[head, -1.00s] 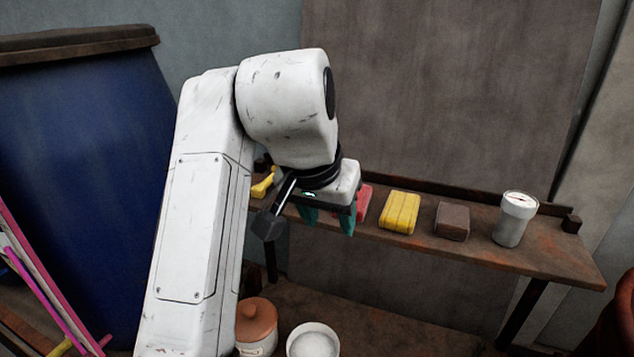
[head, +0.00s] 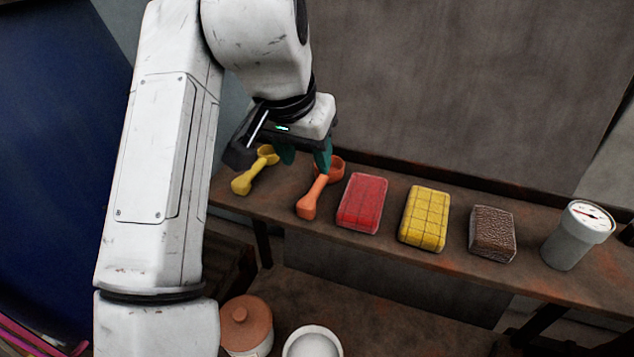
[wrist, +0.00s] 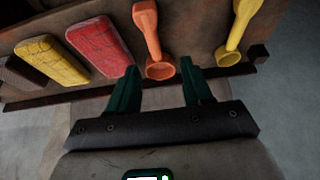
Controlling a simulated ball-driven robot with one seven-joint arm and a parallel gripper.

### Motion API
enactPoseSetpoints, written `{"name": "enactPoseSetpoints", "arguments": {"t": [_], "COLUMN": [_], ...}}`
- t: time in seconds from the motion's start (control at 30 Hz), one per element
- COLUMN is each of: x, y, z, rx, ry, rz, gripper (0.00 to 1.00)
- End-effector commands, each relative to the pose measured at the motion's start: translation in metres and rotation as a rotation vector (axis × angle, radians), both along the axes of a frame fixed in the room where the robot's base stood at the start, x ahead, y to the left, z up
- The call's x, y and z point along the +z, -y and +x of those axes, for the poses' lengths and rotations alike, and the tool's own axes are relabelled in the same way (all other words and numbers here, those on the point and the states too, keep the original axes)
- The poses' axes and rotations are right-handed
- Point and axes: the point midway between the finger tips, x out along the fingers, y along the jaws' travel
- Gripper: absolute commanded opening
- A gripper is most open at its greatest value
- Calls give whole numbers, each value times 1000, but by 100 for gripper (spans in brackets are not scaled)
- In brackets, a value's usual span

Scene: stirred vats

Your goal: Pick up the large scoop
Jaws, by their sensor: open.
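Two scoops lie on the wooden shelf. The orange scoop (head: 312,197) has its handle toward the front edge and its round bowl at the back, and looks slightly larger than the yellow scoop (head: 243,182) to its left. My gripper (head: 304,166) is open and empty, its green fingers above the back of the shelf near the orange bowl, partly covering it. In the wrist view the orange scoop (wrist: 149,30) shows with its bowl between the fingertips, apart from them as far as I can tell. The yellow scoop (wrist: 239,28) lies to the right there.
On the shelf (head: 400,262), right of the scoops, are a red block (head: 362,203), a yellow block (head: 424,218), a brown block (head: 492,233) and a gauge cylinder (head: 577,237). Below are a lidded pot (head: 246,325) and white bowl (head: 312,343). A blue vat (head: 50,160) stands left.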

Motion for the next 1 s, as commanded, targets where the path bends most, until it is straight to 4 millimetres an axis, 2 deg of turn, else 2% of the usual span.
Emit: {"name": "enactPoseSetpoints", "arguments": {"t": [0.1, 0.33, 0.63, 0.93, 1.0], "x": [-13, -27, -65, -70, -70], "y": [2, 7, 16, 17, 17], "z": [5, 7, 15, 17, 17], "rx": [0, -1, 1, 1, 1], "ry": [-2, -2, -2, 0, -1], "rz": [-2, -1, 0, 0, 0], "gripper": [50, 50, 50, 50, 43]}}
